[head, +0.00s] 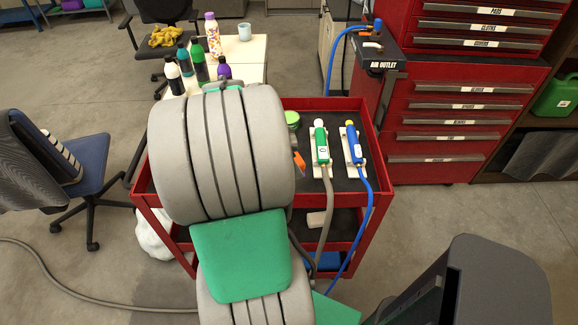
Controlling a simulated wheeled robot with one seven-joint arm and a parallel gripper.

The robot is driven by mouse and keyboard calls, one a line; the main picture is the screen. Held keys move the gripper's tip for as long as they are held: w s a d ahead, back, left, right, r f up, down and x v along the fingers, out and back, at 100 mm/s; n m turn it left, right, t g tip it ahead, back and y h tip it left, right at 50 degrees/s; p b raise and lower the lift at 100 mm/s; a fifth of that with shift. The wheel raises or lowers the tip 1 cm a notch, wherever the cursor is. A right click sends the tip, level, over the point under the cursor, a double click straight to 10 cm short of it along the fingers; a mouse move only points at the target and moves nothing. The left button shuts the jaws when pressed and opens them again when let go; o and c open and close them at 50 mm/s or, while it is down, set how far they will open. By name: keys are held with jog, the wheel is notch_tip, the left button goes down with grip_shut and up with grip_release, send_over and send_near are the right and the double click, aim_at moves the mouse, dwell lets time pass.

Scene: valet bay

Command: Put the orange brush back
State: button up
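A small orange piece (299,161) shows at the right edge of my arm, over the cart's dark top. It may be part of the orange brush; most of it is hidden, and I cannot tell whether it is held or resting. My gripper is hidden behind my own large grey and green arm links, which cover the left and middle of the red cart (374,176). A green-and-white tool (321,146) with a grey hose and a blue tool (353,145) with a blue hose lie in pale holders on the cart's right side.
A light table (252,60) with several bottles and a cup (244,31) stands behind the cart. A red drawer cabinet (450,130) with an air outlet box (383,62) is at the right. A blue chair (65,170) is at the left. A hose (60,287) lies on the floor.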

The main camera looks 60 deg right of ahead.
jog(key=w+d+f, duration=0.1)
jog(key=d+f, duration=0.1)
jog(key=w+d+f, duration=0.1)
jog(key=d+f, duration=0.1)
jog(key=w+d+f, duration=0.1)
jog(key=d+f, duration=0.1)
jog(key=shift+f+p, duration=0.25)
jog(key=shift+p, duration=0.15)
notch_tip(320, 180, down, 3)
jog(key=shift+w+f+p, duration=0.1)
jog(key=shift+f+p, duration=0.05)
jog(key=shift+p, duration=0.25)
jog(key=o, duration=1.2)
jog(key=b+v, duration=0.2)
jog(key=v, duration=1)
jog(key=w+a+r+n+t, duration=0.2)
jog(key=w+a+r+n, duration=0.1)
jog(key=w+a+n, duration=0.6)
jog(key=a+r+n+t+y, duration=0.2)
jog(key=a+n, duration=1.5)
jog(key=a, duration=1.4)
jog(key=shift+w+t+y+p, duration=0.15)
jog(key=shift+t+y+p, duration=0.15)
jog(key=shift+t+y, duration=0.65)
jog(key=shift+d+t+h, duration=0.1)
jog(key=shift+t+h, duration=0.15)
